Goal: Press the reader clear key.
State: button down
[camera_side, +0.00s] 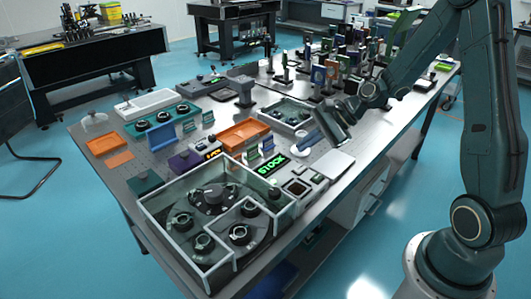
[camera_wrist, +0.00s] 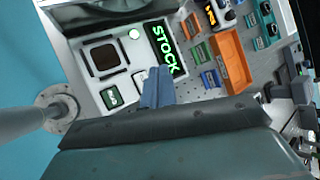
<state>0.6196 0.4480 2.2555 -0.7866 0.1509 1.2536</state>
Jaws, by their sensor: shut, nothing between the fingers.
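A reader-like unit with a dark square window in a pale frame (camera_wrist: 105,57) lies at the upper left in the wrist view; in the side view it is on the table's near edge (camera_side: 296,187). Beside it are a round white button (camera_wrist: 134,34), a small pale plate (camera_wrist: 140,76) and a small dark green labelled plate (camera_wrist: 111,97). I cannot tell which is the clear key. My gripper (camera_wrist: 157,86) is shut and empty; its blue fingers appear beside the pale plate and below the STOCK sign. Contact cannot be judged. In the side view my gripper (camera_side: 328,126) is above the table.
The lit green STOCK sign (camera_side: 272,165) stands near the unit. A clear-walled enclosure with round dark fixtures (camera_side: 160,212) is at the near end. Orange trays (camera_side: 244,133) and small upright coloured plates are behind. Optical mounts crowd the far table.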

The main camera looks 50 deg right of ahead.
aim_at(304, 167)
jog(key=shift+f, duration=2.1)
jog(key=shift+f, duration=0.8)
dwell(1.5)
jog(key=shift+r, duration=0.1)
dwell(0.3)
jog(key=shift+r, duration=0.7)
jog(key=shift+r, duration=0.1)
jog(key=shift+r, duration=2.45)
